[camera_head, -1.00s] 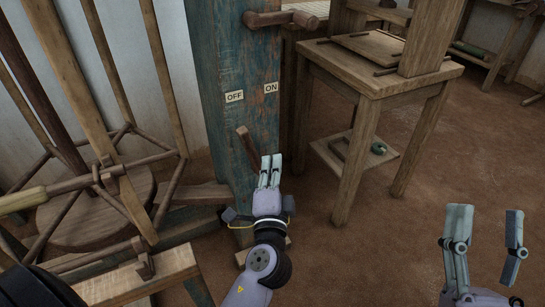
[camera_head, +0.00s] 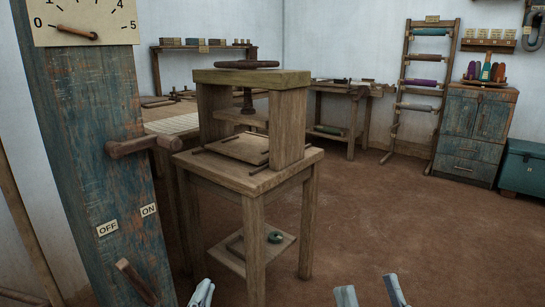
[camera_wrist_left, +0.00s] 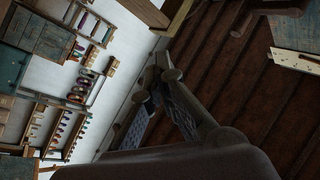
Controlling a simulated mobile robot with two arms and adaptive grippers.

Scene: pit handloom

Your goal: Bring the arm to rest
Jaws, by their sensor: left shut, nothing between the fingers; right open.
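My left gripper (camera_head: 201,292) shows at the bottom edge of the head view, right of the foot of the blue post. Its fingers are together with nothing between them. In the left wrist view its fingers (camera_wrist_left: 160,78) meet at the tips. My right gripper (camera_head: 372,292) is further right at the bottom edge, with its two fingertips apart and nothing between them. The rest of both arms is out of the head view.
The worn blue post (camera_head: 85,150) carries a dial (camera_head: 85,20), OFF and ON labels, a wooden peg (camera_head: 143,145) and a lower wooden lever (camera_head: 137,282). A wooden press (camera_head: 250,78) stands on a table (camera_head: 255,180). The brown floor (camera_head: 400,220) at right is clear.

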